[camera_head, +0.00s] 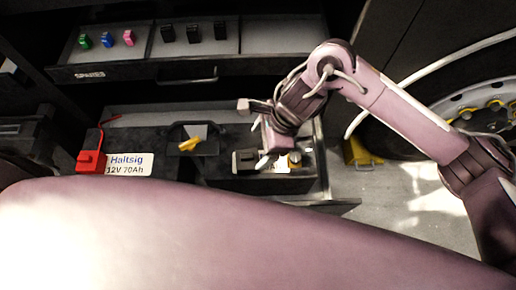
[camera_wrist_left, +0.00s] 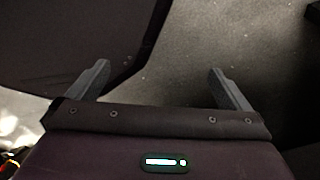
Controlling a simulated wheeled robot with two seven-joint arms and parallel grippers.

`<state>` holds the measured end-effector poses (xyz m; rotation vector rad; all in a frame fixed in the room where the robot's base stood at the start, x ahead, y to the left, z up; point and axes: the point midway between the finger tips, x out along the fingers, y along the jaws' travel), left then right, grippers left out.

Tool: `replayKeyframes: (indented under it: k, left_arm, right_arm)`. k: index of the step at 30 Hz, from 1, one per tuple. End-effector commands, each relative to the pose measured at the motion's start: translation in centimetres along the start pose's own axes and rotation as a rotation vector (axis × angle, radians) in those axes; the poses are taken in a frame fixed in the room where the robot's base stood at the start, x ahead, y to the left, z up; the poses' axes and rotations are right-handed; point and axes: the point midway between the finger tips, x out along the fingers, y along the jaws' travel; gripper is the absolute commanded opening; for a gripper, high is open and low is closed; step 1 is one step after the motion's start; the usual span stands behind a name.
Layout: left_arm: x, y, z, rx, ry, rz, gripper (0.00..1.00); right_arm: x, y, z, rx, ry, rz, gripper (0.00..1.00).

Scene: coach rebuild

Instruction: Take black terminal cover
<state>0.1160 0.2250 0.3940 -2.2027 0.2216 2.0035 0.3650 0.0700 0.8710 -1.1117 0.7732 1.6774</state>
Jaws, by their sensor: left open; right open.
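Several small black pieces (camera_head: 193,33) stand in the middle compartment of the upper drawer. I cannot tell whether one of them is the black terminal cover. My left gripper (camera_wrist_left: 160,72) is open and empty in the left wrist view, over dark surfaces. It does not show in the head view.
A red cover (camera_head: 91,162) sits at the battery's left end. A yellow piece (camera_head: 190,146) is on the battery's middle. Green, blue and pink pieces (camera_head: 107,40) stand in the upper drawer. A wheel (camera_head: 490,105) and a yellow block (camera_head: 361,153) are at right.

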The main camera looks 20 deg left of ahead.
Motion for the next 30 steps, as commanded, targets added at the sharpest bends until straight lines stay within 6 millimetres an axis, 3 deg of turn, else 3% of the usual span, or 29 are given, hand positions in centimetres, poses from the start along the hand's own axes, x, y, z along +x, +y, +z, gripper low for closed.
replayKeyframes:
  k: [5,12,18,26,30]
  left_arm:
    - [0.2,-0.1,0.0,0.000,0.000,-0.001,1.00]
    - [-1.0,-0.4,1.8,0.002,-0.026,-0.005,1.00]
    - [-1.4,-0.5,1.3,0.002,-0.020,-0.006,1.00]
    - [-1.3,-0.5,0.2,0.001,-0.004,-0.006,1.00]
    - [-1.3,-0.3,0.2,0.000,-0.004,-0.004,1.00]
  right_arm:
    - [2.0,0.2,0.1,0.001,-0.004,0.005,0.80]
    - [4.6,0.4,0.2,0.004,-0.002,0.007,0.80]
    - [7.2,0.3,0.1,0.000,-0.002,0.003,0.80]
    - [7.6,0.2,0.1,-0.001,-0.002,0.000,0.80]
    - [7.6,0.2,0.1,-0.001,-0.002,0.000,0.63]
